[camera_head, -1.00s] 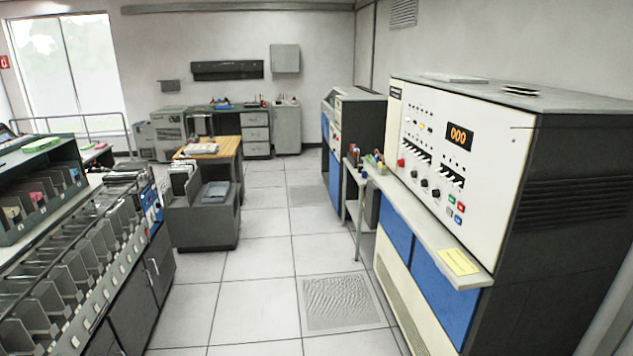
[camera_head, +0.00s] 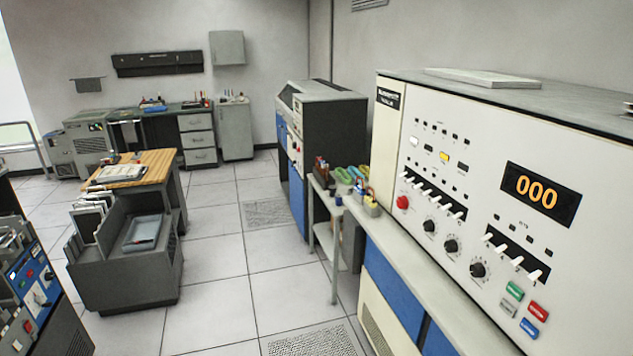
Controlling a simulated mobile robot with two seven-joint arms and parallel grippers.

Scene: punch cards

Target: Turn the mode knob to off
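A white console panel (camera_head: 455,130) fills the right side of the head view. It carries three black rotary knobs in a slanting row: an upper left knob (camera_head: 429,226), a middle knob (camera_head: 451,246) and a lower right knob (camera_head: 478,270). Their labels are too small to read, so I cannot tell which is the mode knob or where it points. A blue panel (camera_head: 38,284) with small knobs and buttons also shows at the lower left edge. Neither of my grippers is in view.
A grey ledge (camera_head: 425,285) juts out below the console panel. A small side table (camera_head: 325,225) with coloured items stands beyond it. A dark cart with a wooden-topped desk (camera_head: 140,170) stands at the left. The tiled floor (camera_head: 215,270) between them is clear.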

